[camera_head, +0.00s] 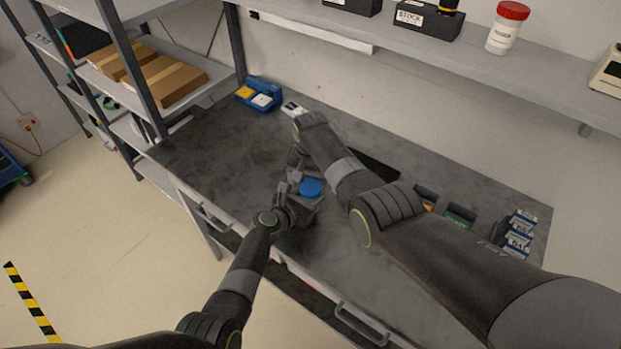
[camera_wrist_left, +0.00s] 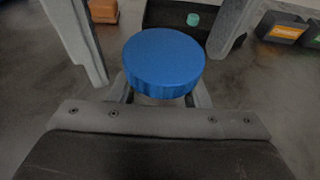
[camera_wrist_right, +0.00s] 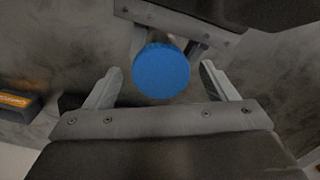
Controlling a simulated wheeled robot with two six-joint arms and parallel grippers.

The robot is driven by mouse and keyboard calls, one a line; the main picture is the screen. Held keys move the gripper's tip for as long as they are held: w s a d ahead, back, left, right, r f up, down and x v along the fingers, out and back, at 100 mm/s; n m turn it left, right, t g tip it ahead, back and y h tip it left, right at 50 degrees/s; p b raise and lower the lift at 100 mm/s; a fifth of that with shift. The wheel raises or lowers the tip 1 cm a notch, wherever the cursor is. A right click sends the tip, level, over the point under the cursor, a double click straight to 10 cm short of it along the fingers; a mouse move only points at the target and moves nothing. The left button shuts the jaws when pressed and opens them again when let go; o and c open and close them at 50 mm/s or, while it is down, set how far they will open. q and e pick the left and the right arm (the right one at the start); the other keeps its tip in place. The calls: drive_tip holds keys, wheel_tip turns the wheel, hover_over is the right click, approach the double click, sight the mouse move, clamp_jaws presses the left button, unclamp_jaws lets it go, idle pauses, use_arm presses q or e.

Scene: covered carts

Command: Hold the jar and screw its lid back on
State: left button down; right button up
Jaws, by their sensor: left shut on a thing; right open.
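A blue round lid (camera_head: 311,187) sits at the top of the jar, over the front of the table; the lid also shows in the left wrist view (camera_wrist_left: 163,62) and the right wrist view (camera_wrist_right: 161,71). The jar's body is almost wholly hidden under the lid. I cannot tell how tightly the lid sits. My left gripper (camera_head: 298,207) is shut on the jar just below the lid. My right gripper (camera_wrist_right: 160,85) is open above, one finger on each side of the lid, with gaps between fingers and lid.
A grey worktable (camera_head: 215,140) carries a blue holder (camera_head: 259,93) at the back left. Small bins and labelled boxes (camera_head: 520,232) stand at the right. A shelf (camera_head: 470,55) above holds a red-capped white bottle (camera_head: 508,27). The table's left part is clear.

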wheel_tip(320, 180, up, 12)
idle(0.6)
use_arm(q)
drive_tip(key=c, duration=0.7)
unclamp_jaws()
drive_tip(key=shift+s+a+r+p, duration=0.25)
drive_tip(key=shift+s+a+p, duration=0.1)
drive_tip(key=shift+s, duration=0.1)
drive_tip(key=p+v, duration=0.2)
drive_tip(key=v, duration=1.4)
use_arm(e)
wheel_tip(320, 180, up, 2)
drive_tip(key=shift+r, duration=0.15)
use_arm(q)
drive_tip(key=shift+s+a, duration=0.1)
use_arm(e)
drive_tip(key=shift+a, duration=0.1)
